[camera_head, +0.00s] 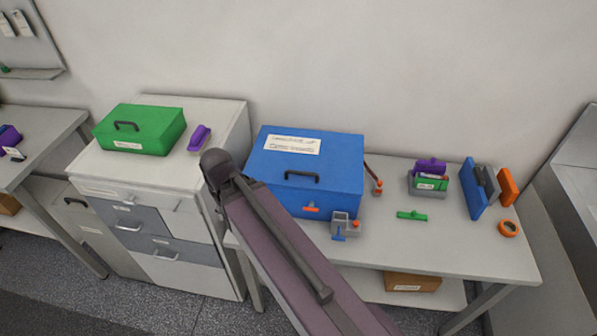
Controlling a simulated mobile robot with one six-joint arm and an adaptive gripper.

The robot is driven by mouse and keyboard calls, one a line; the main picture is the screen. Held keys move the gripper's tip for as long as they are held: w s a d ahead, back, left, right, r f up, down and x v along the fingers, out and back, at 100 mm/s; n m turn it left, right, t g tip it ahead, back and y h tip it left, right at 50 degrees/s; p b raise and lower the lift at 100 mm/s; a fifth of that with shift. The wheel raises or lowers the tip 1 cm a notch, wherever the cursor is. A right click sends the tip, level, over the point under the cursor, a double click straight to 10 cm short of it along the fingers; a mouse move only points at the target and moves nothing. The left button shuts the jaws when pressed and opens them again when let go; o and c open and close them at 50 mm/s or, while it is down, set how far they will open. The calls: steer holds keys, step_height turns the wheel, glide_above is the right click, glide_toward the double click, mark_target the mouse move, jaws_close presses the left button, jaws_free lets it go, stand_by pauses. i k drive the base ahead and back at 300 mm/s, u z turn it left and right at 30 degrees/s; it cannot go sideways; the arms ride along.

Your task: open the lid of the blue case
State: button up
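The blue case (345,160) stands on the grey table right of the middle, against the back wall. Its lid is shut and carries a black handle (302,176) and a white label (292,145). An orange latch (311,209) shows on its front face. A link of my arm crosses the picture from the lower right up to a dark joint just left of the case, and hides part of the case's lower left side. My gripper is not in view, so its opening and its place relative to the case cannot be seen.
A small grey device (343,223) stands at the case's front right corner. A green case (140,131) and a purple item (199,138) are on the drawer cabinet. Green tool (411,216), orange ring (508,229) and blue panel (472,188) lie or stand to the right, with bare tabletop between.

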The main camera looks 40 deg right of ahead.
mark_target(305, 159)
steer(key=u, duration=0.1)
steer(key=k, duration=1.85)
steer(key=z, duration=0.85)
steer(key=i, duration=1)
steer(key=z, duration=0.05)
